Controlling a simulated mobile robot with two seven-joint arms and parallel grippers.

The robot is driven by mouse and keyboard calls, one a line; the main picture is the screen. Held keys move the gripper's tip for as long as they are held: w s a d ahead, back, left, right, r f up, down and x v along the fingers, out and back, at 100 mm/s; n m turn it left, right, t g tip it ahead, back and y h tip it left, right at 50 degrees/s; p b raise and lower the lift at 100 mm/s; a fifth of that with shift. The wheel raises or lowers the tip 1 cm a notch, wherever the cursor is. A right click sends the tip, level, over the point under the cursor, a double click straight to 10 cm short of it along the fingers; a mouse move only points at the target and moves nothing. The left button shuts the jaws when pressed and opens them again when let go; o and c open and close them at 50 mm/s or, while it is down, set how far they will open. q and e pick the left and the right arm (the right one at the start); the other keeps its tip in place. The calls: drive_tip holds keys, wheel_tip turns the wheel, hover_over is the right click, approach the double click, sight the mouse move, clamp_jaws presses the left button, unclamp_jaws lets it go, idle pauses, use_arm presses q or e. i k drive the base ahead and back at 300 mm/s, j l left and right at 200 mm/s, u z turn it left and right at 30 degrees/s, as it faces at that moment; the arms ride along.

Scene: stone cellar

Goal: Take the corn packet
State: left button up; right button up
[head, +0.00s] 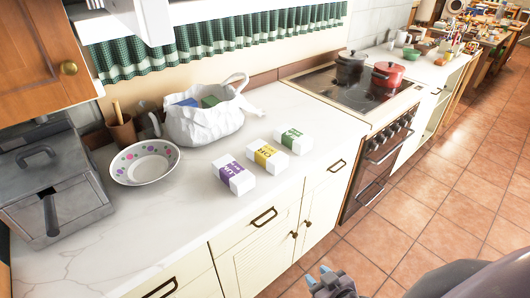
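Three small white packets with coloured bands lie in a slanting row on the white counter. The yellow-banded packet (267,157) is in the middle and looks like the corn packet, though its lettering is too small to read surely. The purple-banded packet (237,174) lies to its left and nearer, the green-banded packet (292,139) to its right and farther. My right gripper (319,275) is at the bottom edge, low in front of the cabinets, well away from the packets. Its bluish fingertips look apart with nothing between them. My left gripper is out of view.
A white bag (203,124) with boxes inside stands behind the packets. A dotted bowl (145,163) and a grey metal box (48,187) are to the left. A stove (352,95) with two pots adjoins on the right. The counter before the packets is clear.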

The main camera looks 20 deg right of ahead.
sight(274, 161)
drive_tip(key=l+u, duration=0.35)
drive_tip(key=l, duration=0.55)
drive_tip(key=l+u, duration=0.35)
drive_tip(key=l, duration=0.5)
drive_tip(key=k, duration=0.05)
